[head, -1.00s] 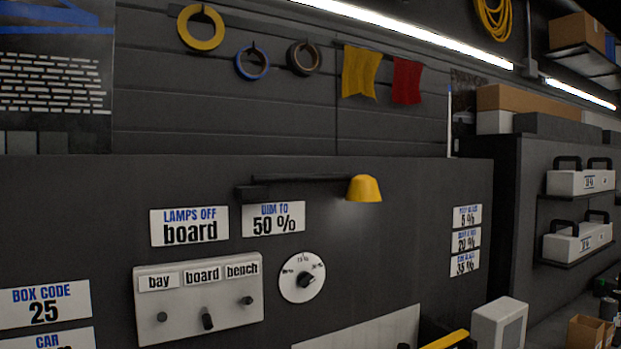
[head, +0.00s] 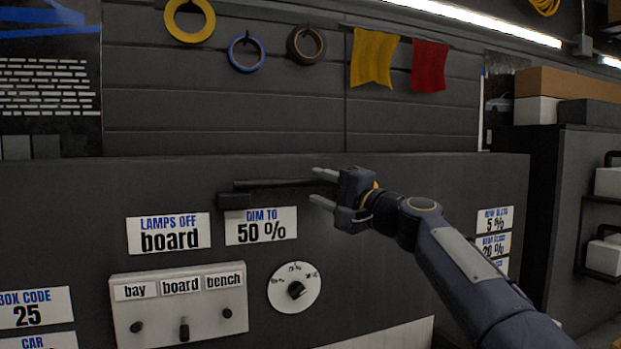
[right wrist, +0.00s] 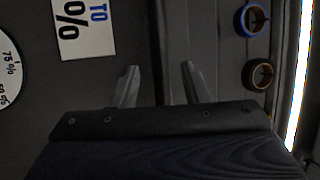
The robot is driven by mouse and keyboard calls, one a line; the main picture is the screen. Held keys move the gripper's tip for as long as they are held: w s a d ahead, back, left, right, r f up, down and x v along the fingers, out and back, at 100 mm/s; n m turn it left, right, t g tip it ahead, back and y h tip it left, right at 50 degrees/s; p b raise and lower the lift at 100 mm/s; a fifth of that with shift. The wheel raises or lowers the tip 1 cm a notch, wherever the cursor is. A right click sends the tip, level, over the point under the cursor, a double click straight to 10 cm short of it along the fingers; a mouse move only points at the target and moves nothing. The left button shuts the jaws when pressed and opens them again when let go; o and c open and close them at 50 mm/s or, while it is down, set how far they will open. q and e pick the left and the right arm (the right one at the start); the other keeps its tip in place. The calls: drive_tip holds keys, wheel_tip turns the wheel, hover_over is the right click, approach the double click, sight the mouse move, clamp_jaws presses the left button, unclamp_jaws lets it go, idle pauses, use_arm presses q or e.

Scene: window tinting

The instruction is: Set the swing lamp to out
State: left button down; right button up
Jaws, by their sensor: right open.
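The swing lamp's dark arm (head: 275,184) reaches right along the dark panel from its wall mount (head: 234,201). Its yellow shade (head: 376,185) is almost wholly hidden behind my right gripper; only a sliver shows. My right gripper (head: 316,186) is open, with one finger above and one below the line of the lamp arm near its shade end. In the right wrist view the two open fingers (right wrist: 160,75) show, with a dark strip running between them; I cannot tell whether they touch the lamp. My left gripper is not in view.
Below the lamp are a "DIM TO 50 %" sign (head: 261,226), a white dial (head: 294,288) and a switch box (head: 180,308) with bay, board and bench labels. Tape rolls and cloths (head: 373,58) hang above. Tint labels (head: 495,219) are at the right.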

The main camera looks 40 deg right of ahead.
drive_tip(key=shift+p+x, duration=0.35)
drive_tip(key=shift+x, duration=1.1)
clamp_jaws()
